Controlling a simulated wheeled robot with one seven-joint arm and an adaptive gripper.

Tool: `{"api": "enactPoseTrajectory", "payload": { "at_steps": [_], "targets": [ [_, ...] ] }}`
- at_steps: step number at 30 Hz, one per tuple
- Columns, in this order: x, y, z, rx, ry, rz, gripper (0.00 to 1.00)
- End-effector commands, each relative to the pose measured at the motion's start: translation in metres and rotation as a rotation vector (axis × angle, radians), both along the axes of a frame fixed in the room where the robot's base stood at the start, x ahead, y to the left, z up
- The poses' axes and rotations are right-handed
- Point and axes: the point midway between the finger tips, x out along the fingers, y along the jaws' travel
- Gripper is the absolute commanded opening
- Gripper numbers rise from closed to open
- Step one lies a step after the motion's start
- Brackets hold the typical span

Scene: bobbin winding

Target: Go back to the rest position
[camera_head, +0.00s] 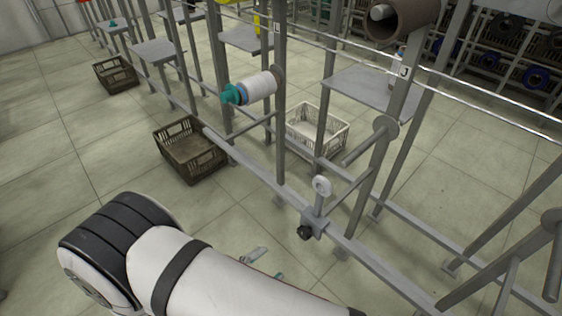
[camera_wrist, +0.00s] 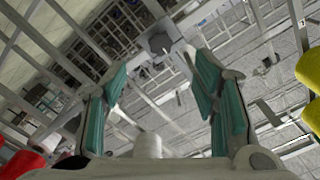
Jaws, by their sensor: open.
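My gripper (camera_wrist: 160,85) shows in the wrist view with its two teal-padded fingers spread apart and nothing between them. In the head view my white arm reaches across the bottom, and the gripper itself is mostly hidden. A white bobbin with a teal end (camera_head: 258,87) sits on a spindle of the grey metal frame (camera_head: 281,130), apart from my arm. In the wrist view the frame's bars and the tiled floor lie beyond the open fingers.
A brown crate (camera_head: 190,150) and a white crate (camera_head: 318,130) stand on the floor by the frame. Another dark crate (camera_head: 116,74) is farther left. A brown cylinder (camera_head: 400,18) sits high on the frame. Yellow objects (camera_wrist: 310,70) show at the wrist view's right edge. Floor at left is clear.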

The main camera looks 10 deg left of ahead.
Motion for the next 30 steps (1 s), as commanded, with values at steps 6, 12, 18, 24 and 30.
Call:
{"api": "enactPoseTrajectory", "payload": {
  "at_steps": [6, 12, 18, 24, 30],
  "targets": [
    [0.006, -0.002, 0.012, 0.048, -0.026, -0.035, 0.54],
    [0.035, -0.025, 0.072, 0.304, -0.193, -0.241, 0.54],
    [0.056, -0.071, 0.142, 0.605, -0.465, -0.523, 0.54],
    [0.060, -0.124, 0.203, 0.856, -0.793, -0.808, 0.54],
    [0.046, -0.178, 0.252, 1.046, -1.173, -1.093, 0.54]
  ]
}}
